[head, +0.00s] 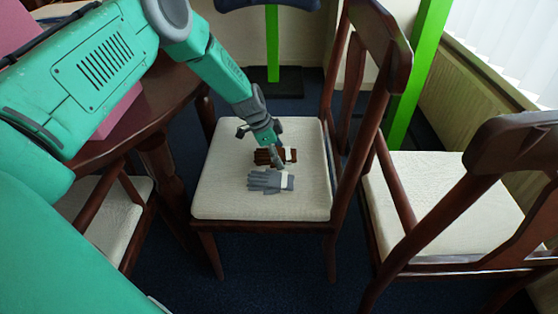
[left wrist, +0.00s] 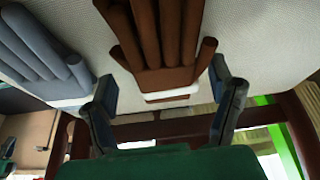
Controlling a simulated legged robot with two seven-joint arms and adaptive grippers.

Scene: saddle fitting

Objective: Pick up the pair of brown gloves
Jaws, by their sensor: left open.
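The pair of brown gloves (head: 263,157) lies on the cream seat of the middle chair (head: 215,195). In the left wrist view the brown gloves (left wrist: 165,45) show large, with their white cuff between the fingertips. My left gripper (head: 277,158) is right over the brown gloves and hides part of them in the head view. In the left wrist view its two fingers (left wrist: 165,85) are spread apart on either side of the cuff end. I cannot tell whether they touch the gloves. My right gripper is not in view.
A pair of grey gloves (head: 268,181) lies on the same seat, close beside the brown ones; it also shows in the left wrist view (left wrist: 35,50). The chair's wooden backrest (head: 350,110) rises to the right. A dark wooden table (head: 150,112) stands at the left, another chair (head: 440,190) at the right.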

